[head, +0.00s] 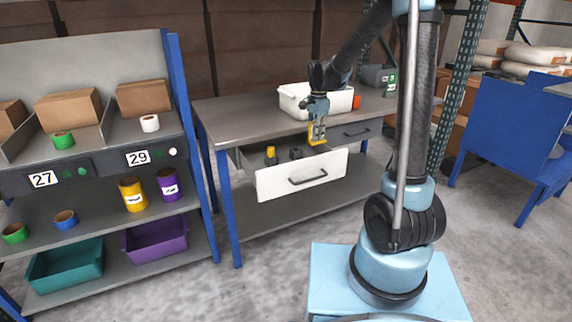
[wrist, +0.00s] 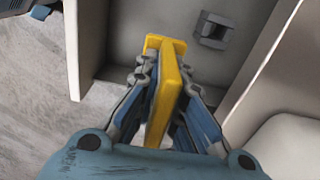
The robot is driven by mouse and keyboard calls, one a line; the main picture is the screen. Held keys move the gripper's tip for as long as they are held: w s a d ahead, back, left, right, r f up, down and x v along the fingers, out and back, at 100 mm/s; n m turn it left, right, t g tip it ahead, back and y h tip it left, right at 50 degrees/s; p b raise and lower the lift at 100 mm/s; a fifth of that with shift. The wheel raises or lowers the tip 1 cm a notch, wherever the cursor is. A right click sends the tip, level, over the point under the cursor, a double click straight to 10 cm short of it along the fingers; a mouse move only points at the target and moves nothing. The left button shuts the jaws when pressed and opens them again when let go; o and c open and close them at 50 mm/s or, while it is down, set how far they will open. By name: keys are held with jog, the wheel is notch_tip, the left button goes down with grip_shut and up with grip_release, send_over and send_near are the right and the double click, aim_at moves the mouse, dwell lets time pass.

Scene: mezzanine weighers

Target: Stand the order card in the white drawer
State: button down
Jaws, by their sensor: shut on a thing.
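The white drawer (head: 275,184) is pulled out from the workbench, its open top showing. My gripper (head: 317,138) is over the drawer's right part, fingers pointing down. It is shut on a yellow upright piece with a wider foot, which I take to be the order card (head: 318,128). In the wrist view the card (wrist: 166,85) is between the fingers of my gripper (wrist: 160,100), above the drawer's grey floor. Whether its foot touches the floor cannot be told. A dark block (wrist: 213,30) stands on the drawer floor beyond it.
A small yellow-and-black item (head: 270,154) and the dark block (head: 295,153) are in the drawer. A white bin (head: 292,103) and an orange-red item (head: 356,102) stand on the workbench (head: 235,108). A shut grey drawer (head: 352,134) is right of the open one. A shelf rack (head: 100,185) stands left.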

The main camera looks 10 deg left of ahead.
jog(key=shift+s+a+f, duration=0.15)
jog(key=shift+f, duration=4.8)
jog(key=c, duration=1.7)
grip_release()
